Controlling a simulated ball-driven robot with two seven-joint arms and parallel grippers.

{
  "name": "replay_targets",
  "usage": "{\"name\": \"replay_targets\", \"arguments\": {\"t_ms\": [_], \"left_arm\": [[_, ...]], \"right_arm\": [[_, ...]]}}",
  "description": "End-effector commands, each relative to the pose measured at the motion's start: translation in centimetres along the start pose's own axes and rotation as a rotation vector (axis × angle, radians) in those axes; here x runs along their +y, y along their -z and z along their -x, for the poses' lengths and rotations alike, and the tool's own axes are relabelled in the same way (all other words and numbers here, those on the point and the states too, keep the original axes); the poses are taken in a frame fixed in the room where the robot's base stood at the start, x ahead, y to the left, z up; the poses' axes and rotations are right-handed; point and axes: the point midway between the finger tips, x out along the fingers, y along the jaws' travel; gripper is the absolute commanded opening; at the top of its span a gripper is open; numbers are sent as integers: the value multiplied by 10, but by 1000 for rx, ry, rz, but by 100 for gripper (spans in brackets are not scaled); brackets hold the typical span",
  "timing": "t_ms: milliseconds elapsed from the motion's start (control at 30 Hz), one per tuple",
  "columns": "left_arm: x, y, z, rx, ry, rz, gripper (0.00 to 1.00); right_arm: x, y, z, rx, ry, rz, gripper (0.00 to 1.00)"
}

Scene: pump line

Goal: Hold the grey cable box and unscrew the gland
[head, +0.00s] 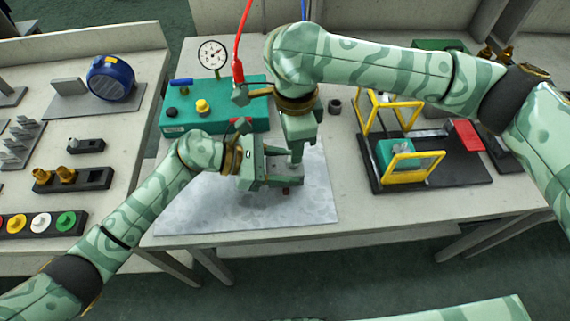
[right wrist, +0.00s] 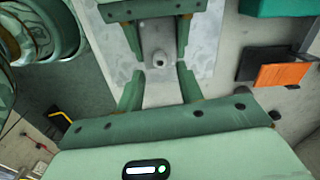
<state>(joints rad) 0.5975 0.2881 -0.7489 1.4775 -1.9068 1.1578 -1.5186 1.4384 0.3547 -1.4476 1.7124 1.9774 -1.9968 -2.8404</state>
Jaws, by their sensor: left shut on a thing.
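The grey cable box (head: 314,174) is over the grey mat in the head view, partly hidden by my grippers. My left gripper (head: 268,172) reaches in from the left and is shut on it. My right gripper (head: 297,158) points down from above the box. In the right wrist view my right gripper (right wrist: 160,72) is open, its two fingers well apart. In the head view the gland is hard to make out.
A teal pump unit (head: 222,118) with a gauge (head: 213,55) stands behind. A black board (head: 430,177) with a yellow frame (head: 412,166) lies to the right. A side table at left holds a blue round device (head: 111,79). The mat's front (head: 245,215) is clear.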

Motion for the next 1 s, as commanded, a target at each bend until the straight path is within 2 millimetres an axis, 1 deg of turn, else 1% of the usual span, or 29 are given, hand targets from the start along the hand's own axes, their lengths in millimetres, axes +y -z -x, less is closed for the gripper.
{"name": "replay_targets", "arguments": {"t_ms": [133,333,667,733,767,867,1000], "left_arm": [[0,0,0,0,0,0,28],[0,0,0,0,0,0,28],[0,0,0,0,0,0,28],[0,0,0,0,0,0,28],[0,0,0,0,0,0,28],[0,0,0,0,0,0,28],[0,0,0,0,0,0,28]], "right_arm": [[0,0,-2,0,-1,-1,37],[0,0,-9,1,0,-1,37],[0,0,-9,0,0,-1,37],[0,0,-9,0,0,-31,37],[0,0,-9,1,0,-64,37],[-1,0,-8,1,2,-261,37],[0,1,-8,1,2,-603,37]]}}
